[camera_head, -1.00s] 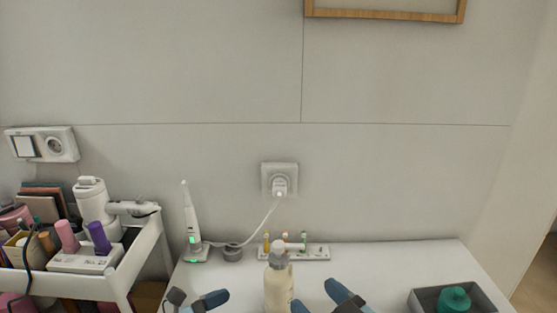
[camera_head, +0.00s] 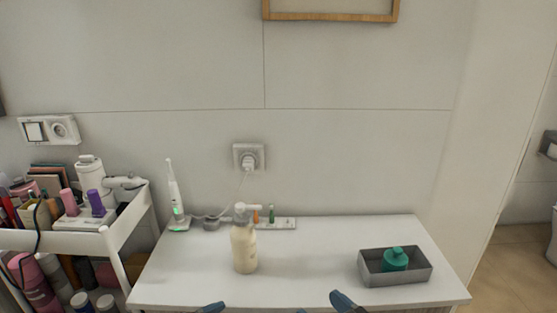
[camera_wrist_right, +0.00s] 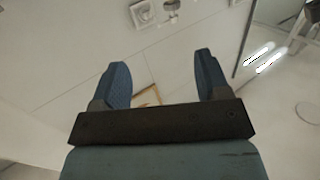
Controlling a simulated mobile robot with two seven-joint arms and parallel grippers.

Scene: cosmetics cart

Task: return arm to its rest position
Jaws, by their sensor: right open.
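The tip of my right gripper (camera_head: 322,307) shows at the bottom edge of the head view, in front of the white table. In the right wrist view my right gripper (camera_wrist_right: 162,80) has its two blue fingers wide apart with nothing between them. Part of my left gripper (camera_head: 210,308) shows at the bottom edge, left of the right one. Only a blue fingertip of it is visible, and the rest is out of the picture. Both arms are otherwise hidden.
A cream pump bottle (camera_head: 244,248) stands on the white table (camera_head: 310,270). A grey tray (camera_head: 412,279) with a green jar (camera_head: 395,259) is at right. A toothbrush (camera_head: 174,195) stands at the back left. A loaded cart (camera_head: 118,243) is at left. The table's middle is clear.

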